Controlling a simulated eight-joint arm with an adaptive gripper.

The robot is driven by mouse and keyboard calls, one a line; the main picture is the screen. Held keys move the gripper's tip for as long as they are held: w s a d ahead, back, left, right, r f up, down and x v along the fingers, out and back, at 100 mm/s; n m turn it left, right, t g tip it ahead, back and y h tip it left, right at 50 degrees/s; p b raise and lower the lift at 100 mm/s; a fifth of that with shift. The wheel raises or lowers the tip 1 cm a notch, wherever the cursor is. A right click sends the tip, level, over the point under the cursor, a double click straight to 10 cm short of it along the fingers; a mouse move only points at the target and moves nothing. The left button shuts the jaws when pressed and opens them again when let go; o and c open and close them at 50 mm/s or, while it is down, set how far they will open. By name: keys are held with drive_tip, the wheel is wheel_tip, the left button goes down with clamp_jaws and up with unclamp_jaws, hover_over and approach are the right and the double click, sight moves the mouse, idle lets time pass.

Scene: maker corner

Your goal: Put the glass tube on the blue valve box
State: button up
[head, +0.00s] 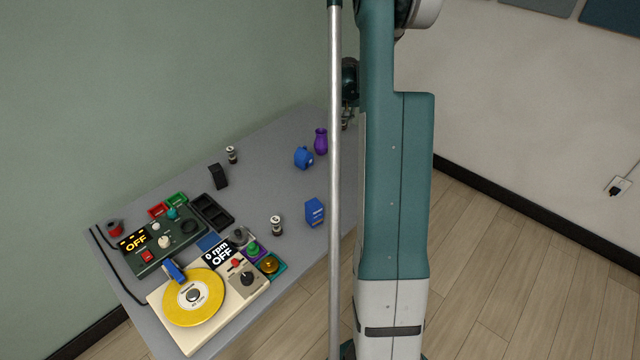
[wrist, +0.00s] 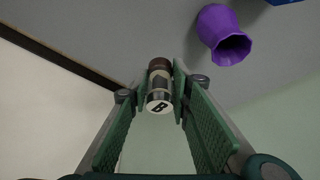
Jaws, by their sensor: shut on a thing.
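My gripper (wrist: 163,80) is shut on a glass tube (wrist: 159,88) in the wrist view. The tube has a dark brown end, a clear and dark middle and a pale end marked B. In the head view my arm largely hides my gripper (head: 348,112), near the table's far right. The blue valve box (head: 314,211) stands upright on the right part of the table, apart from the gripper. Two similar small tubes (head: 231,155) (head: 276,225) stand on the table.
A purple vase (head: 320,141) and a rounded blue object (head: 303,157) stand near the far right; the vase (wrist: 224,35) is beside my gripper. A turntable (head: 195,297), a green OFF device (head: 160,240), a black tray (head: 211,212) and a black block (head: 218,176) stand further left.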

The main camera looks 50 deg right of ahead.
drive_tip(key=s+a+r+n+y+p, duration=0.1)
drive_tip(key=s+a, duration=0.5)
drive_tip(key=a, duration=0.7)
drive_tip(key=s+a+r+n+t+p, duration=0.1)
drive_tip(key=s+a+r+n, duration=0.3)
drive_tip(key=a, duration=0.9)
drive_tip(key=s+a+r+n+y+p, duration=0.1)
drive_tip(key=s+a+r+n+p, duration=0.1)
drive_tip(key=s+a, duration=0.7)
drive_tip(key=a+r+p, duration=0.1)
drive_tip(key=a+r, duration=0.1)
drive_tip(key=a, duration=0.1)
drive_tip(key=shift+s+a+n+t+y, duration=0.3)
drive_tip(key=shift+s+a+t, duration=0.05)
drive_tip(key=shift+a+t, duration=0.05)
hover_over(311, 201)
drive_tip(key=s, duration=0.2)
drive_tip(key=shift+w+a+f+b, duration=0.1)
drive_tip(key=shift+f+b, duration=0.15)
drive_tip(key=shift+f, duration=1.15)
drive_tip(key=shift+w+a+f+b, duration=0.1)
drive_tip(key=shift+f+b, duration=0.1)
drive_tip(key=shift+f, duration=1.2)
drive_tip(key=shift+f+b, duration=0.45)
drive_tip(key=shift+f, duration=1.65)
drive_tip(key=shift+f, duration=0.15)
